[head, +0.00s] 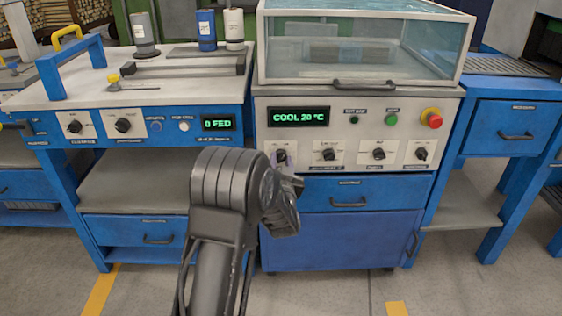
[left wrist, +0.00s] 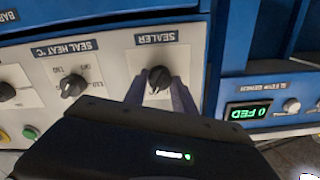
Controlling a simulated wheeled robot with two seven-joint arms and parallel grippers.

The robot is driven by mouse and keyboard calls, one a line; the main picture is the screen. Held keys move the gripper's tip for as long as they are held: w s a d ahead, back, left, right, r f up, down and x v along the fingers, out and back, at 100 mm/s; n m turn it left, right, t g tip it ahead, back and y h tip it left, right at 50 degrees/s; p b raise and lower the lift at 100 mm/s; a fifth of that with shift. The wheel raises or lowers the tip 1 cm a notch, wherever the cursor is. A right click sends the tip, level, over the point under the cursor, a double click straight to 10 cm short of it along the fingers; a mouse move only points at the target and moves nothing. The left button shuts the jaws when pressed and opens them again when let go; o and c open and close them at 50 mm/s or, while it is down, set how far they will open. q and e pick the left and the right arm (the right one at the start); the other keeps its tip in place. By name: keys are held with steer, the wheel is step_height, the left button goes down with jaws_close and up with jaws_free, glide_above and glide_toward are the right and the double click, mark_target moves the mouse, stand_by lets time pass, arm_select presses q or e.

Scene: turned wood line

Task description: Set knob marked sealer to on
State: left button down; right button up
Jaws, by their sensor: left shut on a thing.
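The sealer knob (left wrist: 158,77) is a small dark knob on a white plate labelled SEALER, seen upside down in the left wrist view. The fingers of my left gripper (left wrist: 160,92) stand on either side of it and are shut on it. In the head view my left gripper (head: 283,163) reaches the leftmost plate of the right machine's panel and mostly hides the knob there. I cannot tell which setting the knob points to. My right gripper is not in view.
The seal heat knob (left wrist: 73,86) sits beside the sealer plate. A green display (head: 299,117) reads COOL 20 °C. A red stop button (head: 432,119) is at the panel's right. A blue drawer (head: 348,195) lies below. The left machine's display (head: 218,123) reads 0 FED.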

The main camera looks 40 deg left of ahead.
arm_select(q)
steer(key=c, duration=1)
jaws_free()
steer(key=p+v, duration=0.1)
steer(key=v, duration=0.6)
steer(key=shift+s+d, duration=0.3)
